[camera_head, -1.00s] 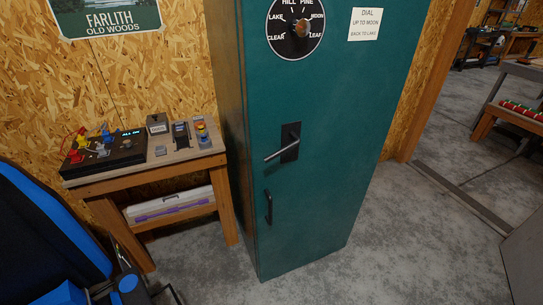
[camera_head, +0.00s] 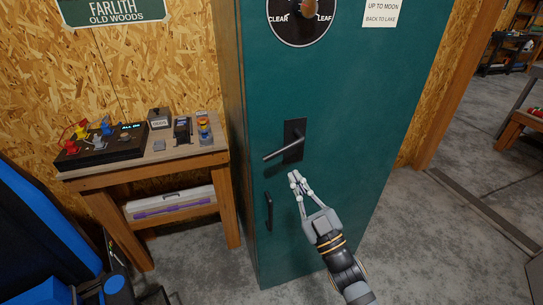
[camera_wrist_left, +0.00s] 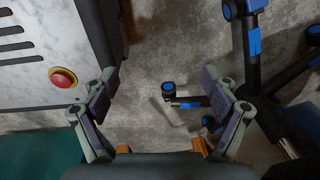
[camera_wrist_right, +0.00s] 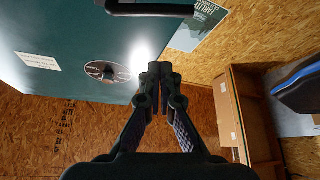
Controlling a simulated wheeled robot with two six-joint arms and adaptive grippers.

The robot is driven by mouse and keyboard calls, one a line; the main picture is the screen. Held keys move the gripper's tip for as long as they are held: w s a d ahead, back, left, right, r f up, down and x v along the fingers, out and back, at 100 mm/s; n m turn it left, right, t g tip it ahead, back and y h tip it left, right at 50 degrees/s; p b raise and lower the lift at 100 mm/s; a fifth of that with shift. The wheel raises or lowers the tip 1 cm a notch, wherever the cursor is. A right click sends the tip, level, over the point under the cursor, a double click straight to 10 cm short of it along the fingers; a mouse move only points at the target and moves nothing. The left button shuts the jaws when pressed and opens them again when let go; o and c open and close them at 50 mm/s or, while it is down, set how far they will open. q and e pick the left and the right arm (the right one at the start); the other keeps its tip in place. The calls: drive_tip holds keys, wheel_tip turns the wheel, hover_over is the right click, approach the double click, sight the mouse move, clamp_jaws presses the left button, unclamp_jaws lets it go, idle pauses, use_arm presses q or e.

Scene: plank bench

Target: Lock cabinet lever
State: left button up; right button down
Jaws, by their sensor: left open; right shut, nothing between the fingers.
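The tall green cabinet (camera_head: 330,105) stands in the middle of the head view with its door shut. Its dark lever (camera_head: 283,148) sits on a black plate and slopes down slightly to the left. A vertical pull handle (camera_head: 268,210) is below it. My right gripper (camera_head: 294,178) is shut and empty, in front of the door just below the lever, with a visible gap to it. In the right wrist view the closed fingers (camera_wrist_right: 160,75) lie below a dark bar (camera_wrist_right: 150,9) at the top edge. My left gripper (camera_wrist_left: 165,95) is open above the grey floor, away from the cabinet.
A round dial (camera_head: 301,14) and a paper note (camera_head: 381,13) are on the upper door. A wooden side table (camera_head: 150,168) with switch boxes stands left of the cabinet. A blue and black chair (camera_head: 40,245) is at lower left.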

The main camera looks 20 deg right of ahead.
sight(279, 153)
drive_tip(key=shift+s+a+r, duration=0.1)
drive_tip(key=shift+r, duration=0.25)
drive_tip(key=w+p, duration=0.1)
drive_tip(key=w, duration=0.2)
drive_tip(key=w+a+r+p, duration=0.1)
drive_tip(key=w, duration=0.2)
drive_tip(key=w+r+p, duration=0.1)
drive_tip(key=w+p, duration=0.1)
drive_tip(key=w, duration=0.1)
drive_tip(key=shift+w+a, duration=0.1)
drive_tip(key=shift+a, duration=0.1)
drive_tip(key=shift+w+d+f, duration=0.1)
drive_tip(key=shift+d+f, duration=0.25)
drive_tip(key=shift+f, duration=0.2)
drive_tip(key=shift+n+y, duration=0.4)
